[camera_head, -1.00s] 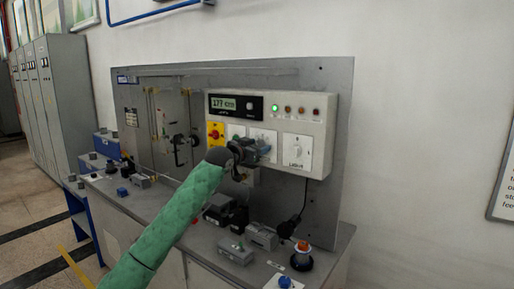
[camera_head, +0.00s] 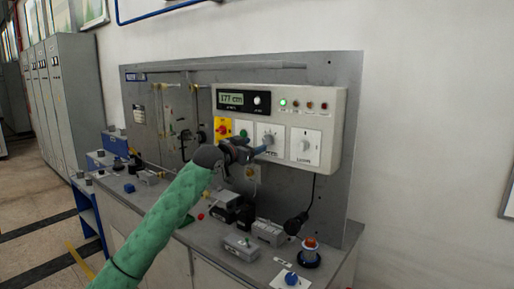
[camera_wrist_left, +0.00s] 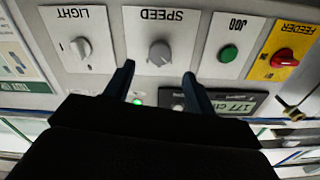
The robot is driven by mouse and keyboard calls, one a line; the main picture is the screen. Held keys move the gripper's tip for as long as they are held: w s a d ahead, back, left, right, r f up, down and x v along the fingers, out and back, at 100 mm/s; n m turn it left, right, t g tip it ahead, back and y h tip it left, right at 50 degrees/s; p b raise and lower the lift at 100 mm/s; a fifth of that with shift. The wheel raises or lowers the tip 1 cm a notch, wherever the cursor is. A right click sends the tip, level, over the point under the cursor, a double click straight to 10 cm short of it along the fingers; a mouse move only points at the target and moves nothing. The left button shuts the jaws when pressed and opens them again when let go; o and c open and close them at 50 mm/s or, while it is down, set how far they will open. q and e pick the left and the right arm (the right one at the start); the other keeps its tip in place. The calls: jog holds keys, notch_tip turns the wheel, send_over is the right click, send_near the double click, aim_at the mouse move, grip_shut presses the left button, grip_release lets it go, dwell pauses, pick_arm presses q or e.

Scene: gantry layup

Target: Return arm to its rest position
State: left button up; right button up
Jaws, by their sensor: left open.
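My left arm in its green sleeve comes in from the lower left in the head view. My left gripper (camera_head: 258,150) is in front of the control box (camera_head: 331,101), near the speed knob (camera_head: 268,140). In the left wrist view my left gripper (camera_wrist_left: 158,82) is open and empty. Its two fingers stand apart, with the grey speed knob (camera_wrist_left: 159,53) beyond and between their tips. The light knob (camera_wrist_left: 81,48), green jog button (camera_wrist_left: 228,54) and red feeder switch (camera_wrist_left: 284,57) show on either side. My right gripper is not in view.
The display (camera_head: 231,99) reads 177 cm, with a green lamp (camera_head: 283,103) lit beside it. The bench (camera_head: 213,236) below carries small grey boxes, a blue knob (camera_head: 291,279) and an orange-topped button (camera_head: 310,250). A grey cabinet (camera_head: 73,95) stands at left.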

pick_arm(q)
jog(key=shift+s+a, duration=0.2)
jog(key=shift+s, duration=0.05)
